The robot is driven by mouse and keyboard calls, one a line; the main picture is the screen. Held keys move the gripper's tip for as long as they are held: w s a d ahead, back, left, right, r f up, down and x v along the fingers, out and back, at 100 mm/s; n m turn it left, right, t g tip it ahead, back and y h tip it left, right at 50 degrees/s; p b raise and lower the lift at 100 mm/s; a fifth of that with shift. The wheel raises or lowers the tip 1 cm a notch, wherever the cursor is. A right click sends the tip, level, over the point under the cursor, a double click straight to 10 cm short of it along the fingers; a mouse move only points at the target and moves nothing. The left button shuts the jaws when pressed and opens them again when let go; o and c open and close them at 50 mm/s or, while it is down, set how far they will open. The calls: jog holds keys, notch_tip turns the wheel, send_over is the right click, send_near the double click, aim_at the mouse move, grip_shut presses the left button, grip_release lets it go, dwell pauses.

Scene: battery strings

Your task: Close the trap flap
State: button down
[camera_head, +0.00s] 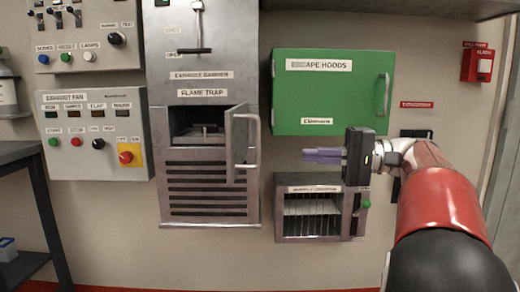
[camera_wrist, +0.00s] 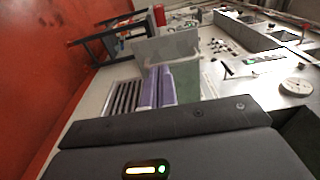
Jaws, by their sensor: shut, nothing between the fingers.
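The flame trap flap (camera_head: 239,150) is a grey metal panel with a bar handle (camera_head: 257,133). It stands open, swung out from the wall cabinet, and part of the dark trap opening (camera_head: 185,122) shows to its left. My gripper (camera_head: 308,155) has purple fingers, pressed together and empty. In the head view it is to the right of the flap, pointing left, with a visible gap to the handle. In the wrist view my fingers (camera_wrist: 161,86) point toward a pale upright panel (camera_wrist: 168,47), which looks like the flap. I cannot tell the distance in depth.
A closed green escape hoods cabinet (camera_head: 325,90) hangs above my gripper. A grey slatted box (camera_head: 320,232) with a green knob is below it. Louvres (camera_head: 208,188) lie under the trap opening. A control panel (camera_head: 95,165) is to the left, with a dark table (camera_head: 35,155) beside it.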

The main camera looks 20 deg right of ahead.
aim_at(231, 154)
jog(key=x, duration=1.3)
jog(key=shift+w+a, duration=0.1)
jog(key=shift+a, duration=0.35)
